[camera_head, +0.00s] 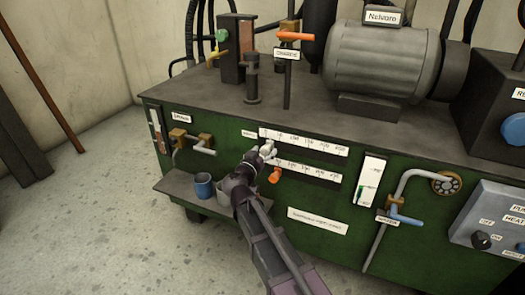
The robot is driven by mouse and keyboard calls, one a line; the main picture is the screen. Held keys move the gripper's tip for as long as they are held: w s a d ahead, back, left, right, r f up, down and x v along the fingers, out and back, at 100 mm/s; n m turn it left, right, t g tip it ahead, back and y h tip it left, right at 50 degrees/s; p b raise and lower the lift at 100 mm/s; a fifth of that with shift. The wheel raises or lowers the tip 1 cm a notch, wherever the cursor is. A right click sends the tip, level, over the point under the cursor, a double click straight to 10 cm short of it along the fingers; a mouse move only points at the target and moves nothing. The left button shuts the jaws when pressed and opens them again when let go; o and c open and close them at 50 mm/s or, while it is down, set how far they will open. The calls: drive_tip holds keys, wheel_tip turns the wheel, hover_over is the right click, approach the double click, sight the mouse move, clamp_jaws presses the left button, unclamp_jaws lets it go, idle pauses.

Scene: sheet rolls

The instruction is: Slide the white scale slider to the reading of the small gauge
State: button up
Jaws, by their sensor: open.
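Two white horizontal scales with dark slots run across the green front panel: an upper scale (312,142) and a lower scale (310,170). An orange knob (275,176) sits near the left end of the lower scale. My gripper (266,150) is open, in front of the left end of the upper scale. A white slider cannot be told apart from my light fingertips, and may be hidden there. A narrow upright gauge (156,130) is at the panel's left end. A white upright gauge (371,180) with green marks is right of the scales. Their readings are too small to tell.
A blue cup (203,186) stands on a low shelf (174,184) left of my arm. Pipes with valves project from the panel at left (194,142) and right (402,187). A motor (382,60) stands on top. The floor at left is clear.

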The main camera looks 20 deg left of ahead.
drive_tip(key=shift+w, duration=0.2)
clamp_jaws()
drive_tip(key=shift+s, duration=0.15)
